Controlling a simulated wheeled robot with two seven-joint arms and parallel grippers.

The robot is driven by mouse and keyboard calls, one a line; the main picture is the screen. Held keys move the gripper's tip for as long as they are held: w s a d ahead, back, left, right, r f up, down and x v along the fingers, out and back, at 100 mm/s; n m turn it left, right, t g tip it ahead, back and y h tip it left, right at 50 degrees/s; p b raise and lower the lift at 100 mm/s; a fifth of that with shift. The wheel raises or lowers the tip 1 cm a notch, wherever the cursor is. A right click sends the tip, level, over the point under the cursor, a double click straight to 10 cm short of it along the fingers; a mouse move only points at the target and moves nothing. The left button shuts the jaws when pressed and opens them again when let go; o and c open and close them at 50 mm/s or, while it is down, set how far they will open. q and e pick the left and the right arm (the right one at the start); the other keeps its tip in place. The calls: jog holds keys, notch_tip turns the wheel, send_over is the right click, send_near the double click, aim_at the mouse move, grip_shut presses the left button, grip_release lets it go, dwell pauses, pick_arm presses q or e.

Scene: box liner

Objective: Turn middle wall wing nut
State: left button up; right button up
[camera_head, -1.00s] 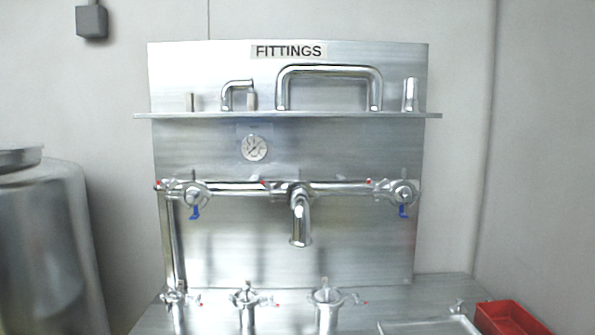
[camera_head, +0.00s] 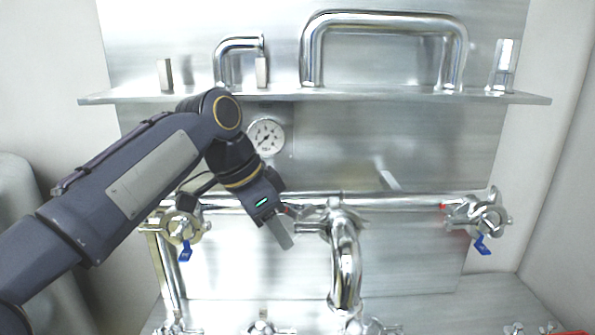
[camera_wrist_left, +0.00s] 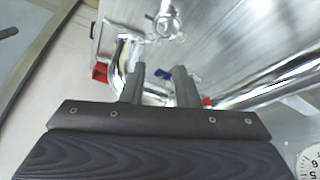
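The middle wall fitting (camera_head: 345,225) is a shiny clamped tee on the horizontal pipe, with a spout curving down from it. What looks like its wing nut (camera_head: 312,227) sticks out at its left side and is small and hard to make out. My left gripper (camera_head: 283,238) is just left of it in the head view, pointing down and right; contact cannot be told. In the left wrist view the two fingers (camera_wrist_left: 160,85) stand apart with an empty-looking gap. A blue lever (camera_wrist_left: 163,74) shows beyond them. My right gripper is in neither view.
A valve with a blue lever (camera_head: 186,228) is at the left pipe end, another (camera_head: 481,218) at the right. A gauge (camera_head: 266,136) is behind my arm. A shelf (camera_head: 350,96) with pipe pieces runs above. The panel between the middle fitting and the right valve is clear.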

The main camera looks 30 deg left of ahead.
aim_at(299, 204)
pick_arm(q)
jog(key=w+a+r+m+g+p, duration=0.1)
jog(key=w+a+r+m+p, duration=0.2)
jog(key=w+r, duration=0.4)
jog(key=shift+m, duration=0.8)
jog(key=b+x, duration=0.1)
jog(key=x, duration=0.1)
jog(key=b+x, duration=0.2)
jog(key=x, duration=0.1)
jog(key=shift+s+d+f, duration=0.2)
jog(key=shift+d+f, duration=0.1)
jog(key=shift+d, duration=0.1)
jog(key=shift+h, duration=0.3)
jog(key=shift+c, duration=0.5)
grip_shut()
